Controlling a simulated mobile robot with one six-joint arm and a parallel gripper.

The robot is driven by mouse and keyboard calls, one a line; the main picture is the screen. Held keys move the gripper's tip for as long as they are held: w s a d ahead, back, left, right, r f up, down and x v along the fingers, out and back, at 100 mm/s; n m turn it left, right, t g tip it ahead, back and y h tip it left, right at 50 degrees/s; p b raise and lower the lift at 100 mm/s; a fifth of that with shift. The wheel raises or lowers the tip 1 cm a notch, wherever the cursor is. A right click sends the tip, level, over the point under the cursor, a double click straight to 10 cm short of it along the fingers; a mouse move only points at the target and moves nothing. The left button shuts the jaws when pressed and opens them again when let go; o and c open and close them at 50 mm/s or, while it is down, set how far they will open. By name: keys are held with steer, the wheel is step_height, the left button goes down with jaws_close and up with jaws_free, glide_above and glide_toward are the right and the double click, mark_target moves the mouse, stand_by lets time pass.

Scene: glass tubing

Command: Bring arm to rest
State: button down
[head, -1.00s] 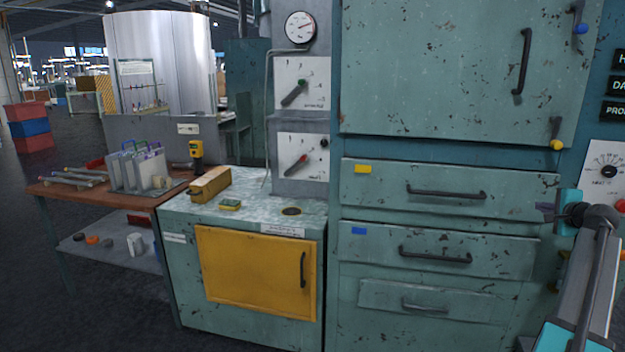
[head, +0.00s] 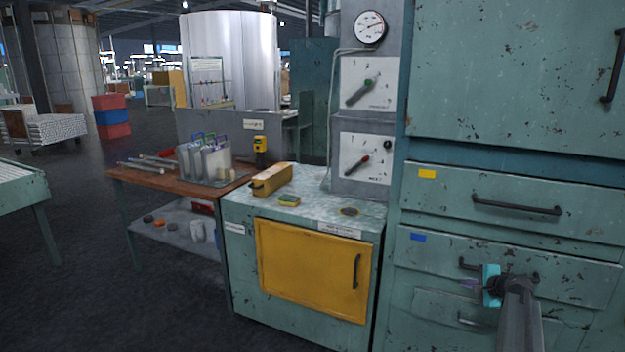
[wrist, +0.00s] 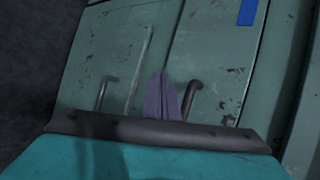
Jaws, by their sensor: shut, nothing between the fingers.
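My gripper (head: 468,285) is in front of the teal drawer cabinet (head: 430,258) at the right of the head view, over the lower drawers. In the wrist view its purple fingers (wrist: 165,100) are together with nothing between them. Two dark drawer handles show there, one on the left (wrist: 108,92) and one on the right (wrist: 192,98) of the fingers. I cannot tell how far the fingertips are from the drawer fronts. My forearm comes up from the bottom right of the head view.
A counter with a yellow door (head: 312,270) stands left of the cabinet. A wooden bench (head: 150,180) with a rack stands further left. Dark floor (head: 90,270) is open at the left.

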steer(key=s+a+f+n+g+y, duration=0.1)
steer(key=s+a+f+n+g, duration=0.1)
steer(key=a+f, duration=0.85)
steer(key=s+a+f+n+g+y, duration=0.1)
steer(key=a+f+n+g+y, duration=0.1)
steer(key=a+f, duration=0.85)
steer(key=s+a+f+n+g, duration=0.2)
steer(key=s+a+f, duration=0.45)
steer(key=a, duration=0.35)
steer(key=s+a+f+n+g, duration=0.2)
steer(key=s+a+f, duration=0.3)
steer(key=s+a, duration=0.3)
steer(key=s+a+f+n+g, duration=0.2)
steer(key=s+a+f, duration=0.25)
steer(key=s, duration=0.55)
steer(key=s+a+f+n+g, duration=0.35)
steer(key=s+a, duration=0.25)
steer(key=s, duration=0.3)
steer(key=s+d+n+g+h, duration=0.1)
steer(key=s+d+n, duration=0.1)
steer(key=s, duration=0.5)
steer(key=s+d+r+n+g+h, duration=0.1)
steer(key=s+n, duration=0.3)
steer(key=s, duration=0.4)
steer(key=shift+s+d+r+g+h, duration=0.25)
steer(key=shift+d+g+h, duration=0.1)
steer(key=shift+d+h, duration=0.4)
